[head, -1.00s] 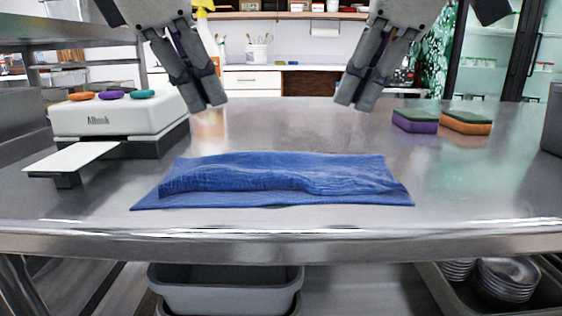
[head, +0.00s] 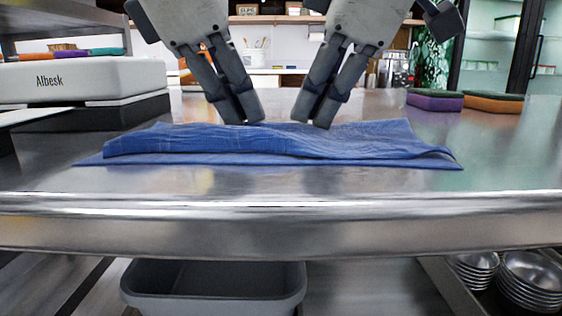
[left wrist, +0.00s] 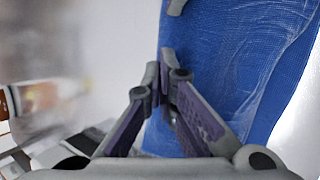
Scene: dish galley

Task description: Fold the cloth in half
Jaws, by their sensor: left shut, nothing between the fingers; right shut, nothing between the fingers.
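The blue cloth (head: 300,146) lies folded over itself on the steel table, with its upper layer stopping a little short of the lower layer's front edge. A raised, wrinkled ridge runs along its near side. My left gripper (head: 243,122) is shut and empty at the cloth's far edge, left of its middle. My right gripper (head: 311,124) is shut and empty at the far edge, right of the middle. In the left wrist view the left fingertips (left wrist: 167,62) are together over the cloth (left wrist: 235,70). I cannot tell whether either gripper touches it.
A white scale-like appliance (head: 80,82) stands at the left of the table (head: 300,190). Two sponges, purple-green (head: 434,101) and orange-green (head: 494,102), lie at the back right. A grey tub (head: 215,285) and metal bowls (head: 530,270) are below the table. Bare steel surrounds the cloth.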

